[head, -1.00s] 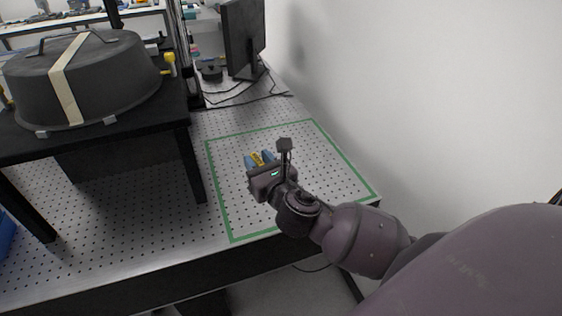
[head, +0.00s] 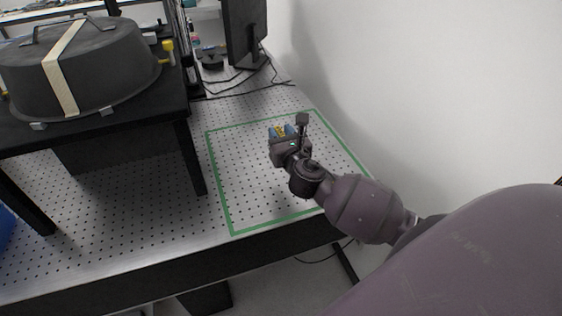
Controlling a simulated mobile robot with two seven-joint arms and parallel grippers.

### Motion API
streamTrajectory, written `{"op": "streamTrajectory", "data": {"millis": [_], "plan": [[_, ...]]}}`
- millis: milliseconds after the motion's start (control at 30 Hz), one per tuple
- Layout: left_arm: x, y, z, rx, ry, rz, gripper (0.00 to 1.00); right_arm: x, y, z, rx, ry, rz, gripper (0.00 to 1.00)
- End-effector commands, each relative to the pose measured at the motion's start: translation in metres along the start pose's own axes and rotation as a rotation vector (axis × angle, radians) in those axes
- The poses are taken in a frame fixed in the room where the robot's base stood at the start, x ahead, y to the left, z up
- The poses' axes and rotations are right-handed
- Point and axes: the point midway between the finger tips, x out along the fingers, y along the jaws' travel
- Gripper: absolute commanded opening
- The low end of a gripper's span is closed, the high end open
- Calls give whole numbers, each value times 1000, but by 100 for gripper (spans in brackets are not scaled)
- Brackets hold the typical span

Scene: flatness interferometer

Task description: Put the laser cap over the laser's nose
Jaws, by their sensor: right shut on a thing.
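My right gripper (head: 284,133) is over the green-outlined area of the perforated table top. The gripper body hides the cap's lower part. I cannot tell how high above the table it is held. I cannot make out the laser or its nose in this view. My left gripper is not in view.
A green tape outline (head: 221,195) marks a bare part of the perforated metal table (head: 120,215). A black raised stand (head: 120,125) at left carries a large dark lidded housing (head: 80,70) with a pale strap. A monitor (head: 246,30) and cables stand behind; a white wall is at right.

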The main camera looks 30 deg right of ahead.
Motion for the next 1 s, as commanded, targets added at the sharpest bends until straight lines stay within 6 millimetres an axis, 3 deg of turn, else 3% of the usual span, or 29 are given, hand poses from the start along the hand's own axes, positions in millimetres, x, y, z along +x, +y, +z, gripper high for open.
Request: {"op": "streamTrajectory", "data": {"millis": [100, 433, 633, 1000], "plan": [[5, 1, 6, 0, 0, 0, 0, 0, 0, -27, 1, 2, -1, 8], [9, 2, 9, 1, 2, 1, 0, 0, 0, -54, 1, 1, -1, 8], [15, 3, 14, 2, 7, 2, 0, 0, 0, -83, 0, 2, -1, 8], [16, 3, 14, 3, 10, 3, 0, 0, 0, -89, 0, 0, 1, 8]]}}
